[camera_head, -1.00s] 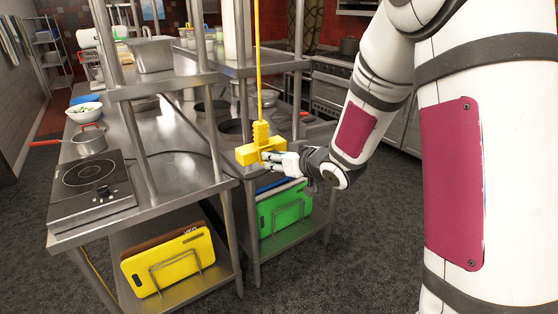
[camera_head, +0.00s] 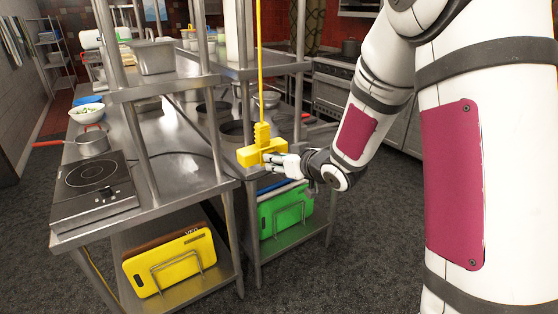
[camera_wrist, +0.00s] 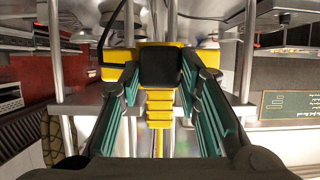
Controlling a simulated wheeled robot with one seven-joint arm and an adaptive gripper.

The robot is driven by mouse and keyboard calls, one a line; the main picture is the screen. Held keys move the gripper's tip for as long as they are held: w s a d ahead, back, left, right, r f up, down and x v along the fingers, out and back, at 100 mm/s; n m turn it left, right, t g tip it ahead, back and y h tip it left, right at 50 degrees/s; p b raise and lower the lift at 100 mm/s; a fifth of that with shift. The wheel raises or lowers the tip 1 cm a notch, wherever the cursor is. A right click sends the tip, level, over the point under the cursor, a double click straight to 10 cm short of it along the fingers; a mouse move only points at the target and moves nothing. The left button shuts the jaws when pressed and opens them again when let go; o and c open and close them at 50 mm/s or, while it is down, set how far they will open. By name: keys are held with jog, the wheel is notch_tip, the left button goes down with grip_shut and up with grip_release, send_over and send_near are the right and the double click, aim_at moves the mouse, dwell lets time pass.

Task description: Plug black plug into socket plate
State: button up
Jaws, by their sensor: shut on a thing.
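The yellow socket plate (camera_head: 252,155) is a T-shaped block hanging from a yellow cord beside the steel table. It also shows in the wrist view (camera_wrist: 107,74), behind the plug. My gripper (camera_head: 276,160) is at the right side of the socket plate. In the wrist view its two fingers are shut on the square black plug (camera_wrist: 160,66), which sits centred over the yellow block. The plug covers the holes, so I cannot tell whether its pins are in or just in front of them. In the head view my fingers hide the plug.
The steel table (camera_head: 185,178) with posts and an upper shelf stands close to the left. A black cord (camera_head: 190,153) runs over it from near the hot plate (camera_head: 93,190). Pots (camera_head: 235,131) stand behind the socket plate. Cutting boards (camera_head: 286,211) are below. The floor at right is clear.

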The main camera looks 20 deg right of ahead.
jog(key=shift+w+a, duration=0.2)
jog(key=shift+w, duration=0.45)
dwell(0.8)
jog(key=o, duration=1.2)
